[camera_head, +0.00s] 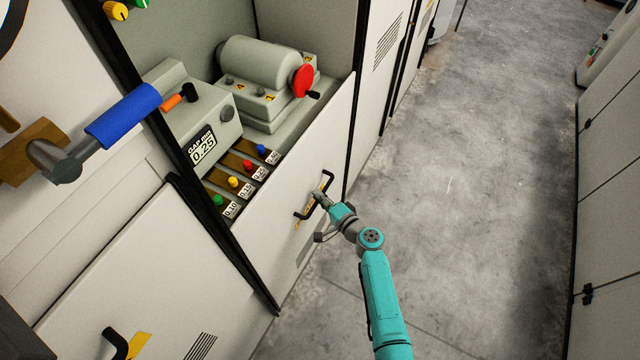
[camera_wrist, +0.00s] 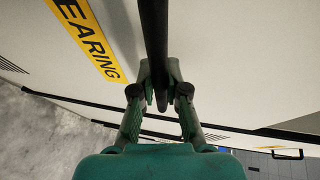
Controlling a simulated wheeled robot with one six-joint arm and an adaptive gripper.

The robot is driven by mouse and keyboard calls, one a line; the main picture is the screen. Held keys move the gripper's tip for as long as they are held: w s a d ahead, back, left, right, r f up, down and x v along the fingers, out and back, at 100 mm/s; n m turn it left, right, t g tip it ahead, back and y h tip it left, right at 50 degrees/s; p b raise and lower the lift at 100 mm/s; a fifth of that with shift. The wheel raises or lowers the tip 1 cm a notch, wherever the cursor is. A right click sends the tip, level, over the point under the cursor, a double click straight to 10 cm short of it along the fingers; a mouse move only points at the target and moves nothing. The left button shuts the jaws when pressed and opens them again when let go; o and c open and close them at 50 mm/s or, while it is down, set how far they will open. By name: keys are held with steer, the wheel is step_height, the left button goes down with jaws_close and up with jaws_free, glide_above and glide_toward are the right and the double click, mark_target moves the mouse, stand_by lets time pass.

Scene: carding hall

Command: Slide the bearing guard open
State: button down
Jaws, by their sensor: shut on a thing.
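The bearing guard (camera_head: 270,226) is a pale panel on the machine's side, with a black bar handle (camera_head: 328,180) and a yellow label beneath it. In the wrist view the label (camera_wrist: 88,38) shows the letters "EARING" beside the black bar (camera_wrist: 153,35). My gripper (camera_head: 321,199) is at the middle of the handle. In the wrist view its two fingers (camera_wrist: 160,88) are closed on the bar, one on each side. The label's first letters are cut off by the frame edge.
A blue-gripped lever (camera_head: 122,115) is at left. Clear concrete floor (camera_head: 470,170) lies right, before grey cabinets (camera_head: 607,200).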

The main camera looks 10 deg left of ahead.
mark_target(312, 196)
steer(key=shift+f, duration=1.95)
steer(key=c, duration=1.2)
jaws_free()
steer(key=v, duration=1.2)
steer(key=shift+s, duration=0.1)
